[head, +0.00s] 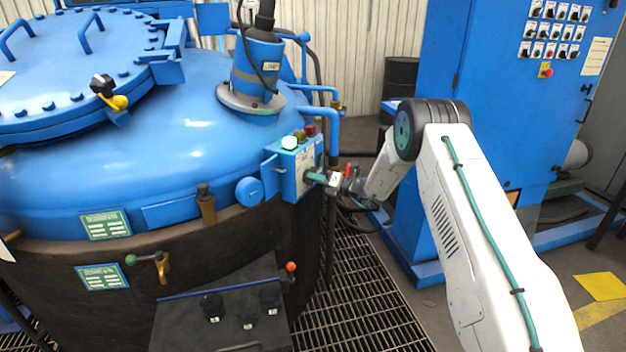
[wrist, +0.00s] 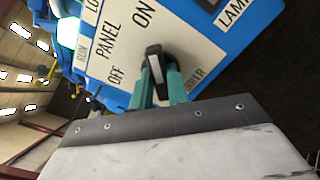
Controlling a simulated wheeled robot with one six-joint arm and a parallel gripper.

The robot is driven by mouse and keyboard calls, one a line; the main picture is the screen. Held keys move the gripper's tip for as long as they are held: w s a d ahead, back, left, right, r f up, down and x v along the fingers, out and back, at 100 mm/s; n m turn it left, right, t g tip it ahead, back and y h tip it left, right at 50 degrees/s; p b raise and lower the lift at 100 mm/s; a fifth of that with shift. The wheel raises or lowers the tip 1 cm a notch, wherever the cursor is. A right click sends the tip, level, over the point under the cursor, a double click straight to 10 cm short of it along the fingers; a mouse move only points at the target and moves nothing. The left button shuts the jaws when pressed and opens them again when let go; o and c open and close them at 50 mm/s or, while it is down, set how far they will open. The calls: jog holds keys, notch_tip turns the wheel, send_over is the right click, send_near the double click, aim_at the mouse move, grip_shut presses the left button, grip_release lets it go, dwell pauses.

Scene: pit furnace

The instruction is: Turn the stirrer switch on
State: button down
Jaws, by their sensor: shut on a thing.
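The stirrer switch is a black knob (wrist: 155,64) with a white stripe, on a white label plate (wrist: 185,40) marked OFF and ON in the wrist view. The stripe runs nearly up and down in that picture, its upper end towards the ON side. The teal fingers of my gripper (wrist: 158,84) stand on both sides of the knob and are shut on it. In the head view my gripper (head: 312,176) meets the front of the small blue control box (head: 290,166) on the furnace side. The fingers hide most of the knob there.
A blue pipe (head: 333,135) runs close beside my gripper. The blue furnace lid (head: 75,70) is left, a blue cabinet (head: 490,110) with many switches right. Floor grating (head: 355,290) lies below.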

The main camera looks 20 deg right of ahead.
jog(key=c, duration=1.4)
grip_release()
jog(key=shift+w+a+r, duration=0.1)
jog(key=shift+a, duration=0.05)
jog(key=shift+o, duration=0.2)
jog(key=v, duration=0.8)
jog(key=shift+w, duration=0.1)
